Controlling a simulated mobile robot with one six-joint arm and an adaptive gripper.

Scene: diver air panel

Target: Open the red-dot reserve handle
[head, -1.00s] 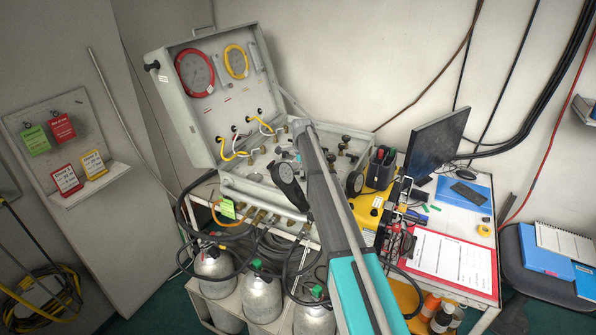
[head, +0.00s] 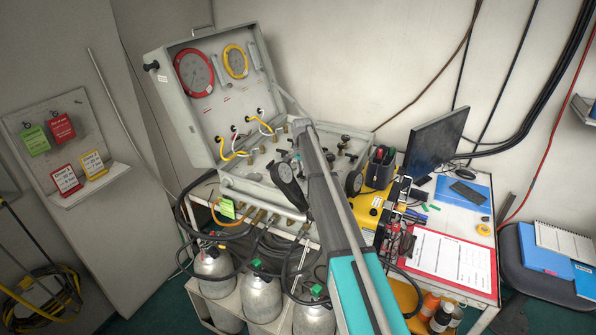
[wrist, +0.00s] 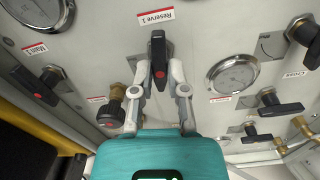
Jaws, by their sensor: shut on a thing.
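In the wrist view, the black reserve handle (wrist: 158,50) with a red dot stands under the label Reserve 1 (wrist: 156,15). It lies lengthwise up and down in the picture. My gripper (wrist: 160,80) is shut on its lower part near the red dot, one pale finger on each side. In the head view my arm runs over the open grey panel case (head: 262,190) and hides the gripper and this handle.
Another black handle with a red dot (wrist: 35,86) sits by the Main 1 label. A brass-necked knob (wrist: 112,108) is close left of my fingers. A gauge (wrist: 232,74) and another black handle (wrist: 275,107) are to the right. Gas cylinders (head: 262,298) stand below the case.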

